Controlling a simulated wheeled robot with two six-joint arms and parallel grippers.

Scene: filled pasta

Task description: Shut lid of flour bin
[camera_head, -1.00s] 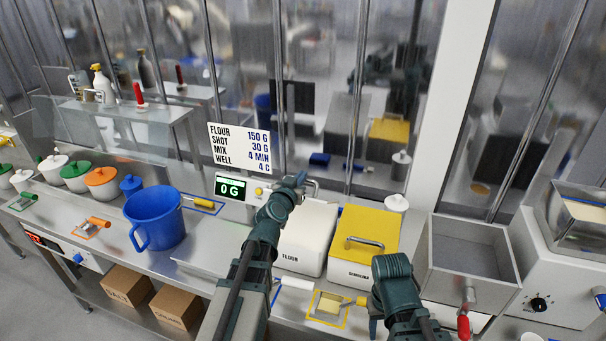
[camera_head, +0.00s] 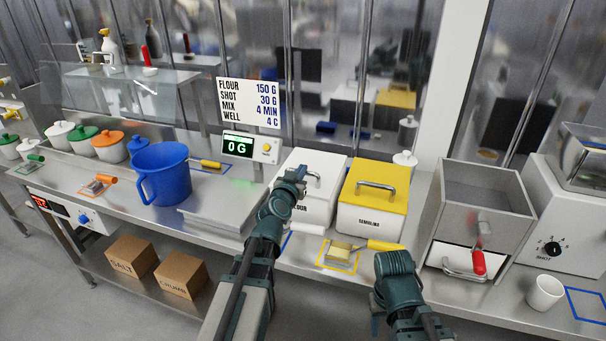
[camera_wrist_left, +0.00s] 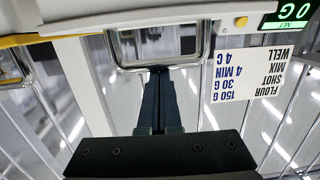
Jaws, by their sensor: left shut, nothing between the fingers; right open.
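The flour bin (camera_head: 318,208) is a white box marked FLOUR, partly hidden by my left arm. Its white lid (camera_head: 323,166) appears to lie flat over the top, with a metal handle at the front. The handle also shows in the left wrist view (camera_wrist_left: 117,52). My left gripper (camera_head: 298,173) is shut and empty, in front of the bin. In the left wrist view its fingertips (camera_wrist_left: 159,70) overlap the handle's bar; I cannot tell if they touch. My right gripper (camera_head: 394,266) is open, in front of the counter; its fingers are mostly hidden.
The semolina bin (camera_head: 368,216) with its yellow lid stands close on the right. The scale display (camera_head: 250,147) and blue jug (camera_head: 165,175) are on the left. A grey-walled machine (camera_head: 480,210) stands further right.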

